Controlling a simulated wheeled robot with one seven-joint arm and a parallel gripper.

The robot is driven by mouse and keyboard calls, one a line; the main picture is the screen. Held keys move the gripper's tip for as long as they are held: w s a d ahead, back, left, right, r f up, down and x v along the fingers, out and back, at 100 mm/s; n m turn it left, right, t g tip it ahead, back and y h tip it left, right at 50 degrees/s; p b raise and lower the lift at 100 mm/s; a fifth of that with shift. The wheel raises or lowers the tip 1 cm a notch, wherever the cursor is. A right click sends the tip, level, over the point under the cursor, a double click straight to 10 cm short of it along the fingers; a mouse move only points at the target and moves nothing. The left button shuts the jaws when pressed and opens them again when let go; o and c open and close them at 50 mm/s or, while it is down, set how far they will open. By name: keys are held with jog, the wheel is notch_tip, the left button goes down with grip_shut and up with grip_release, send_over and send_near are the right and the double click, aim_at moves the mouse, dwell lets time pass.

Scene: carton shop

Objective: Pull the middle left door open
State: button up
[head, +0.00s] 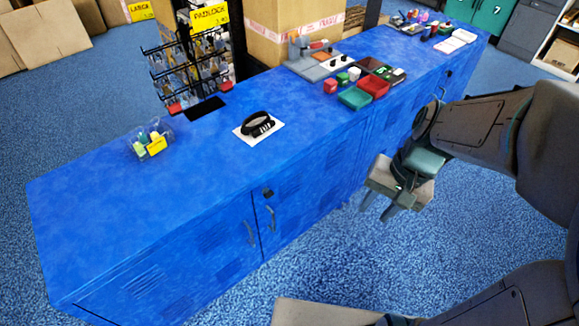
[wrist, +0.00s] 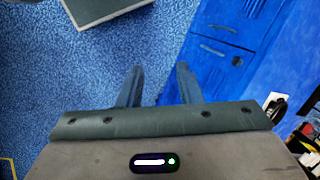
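A long blue counter (head: 120,200) has doors along its front. In the head view, a near pair of doors has upright grey handles, one on the left door (head: 250,233) and one on the right door (head: 271,219), both seeming shut. A dark lock (head: 267,192) sits above. A further handle (head: 443,92) shows behind my arm, which hides part of the middle front. I cannot tell which door is the middle left one. My gripper (head: 377,207) is in front of the counter, apart from it. In the wrist view its fingers (wrist: 160,72) are spread and empty; blue doors with two handles (wrist: 212,50) lie beyond, right.
The counter top holds a bin of bottles (head: 151,143), a black strap on a white card (head: 258,127), a padlock rack (head: 187,70) and coloured trays (head: 355,98). A flat light panel (head: 325,312) is low in front. Blue carpet (head: 300,270) is open before the doors.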

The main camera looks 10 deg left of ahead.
jog(key=w+a+f+m+t+y+b, duration=0.1)
jog(key=w+a+f+m+y+b, duration=0.4)
jog(key=f, duration=1)
jog(key=w+a+f+m+t+y+b, duration=0.15)
jog(key=w+f+m+y+b, duration=0.4)
jog(key=f+b, duration=0.7)
jog(key=w+a+f+m+y+b, duration=0.4)
jog(key=f+m+y+b, duration=0.15)
jog(key=f, duration=1.05)
jog(key=w+a+h+b, duration=0.1)
jog(key=a+b, duration=0.3)
jog(key=a, duration=0.9)
jog(key=shift+w+a+m+b, duration=0.15)
jog(key=shift+w+m+b, duration=0.2)
jog(key=shift+w, duration=0.2)
jog(key=shift+t, duration=0.25)
grip_shut()
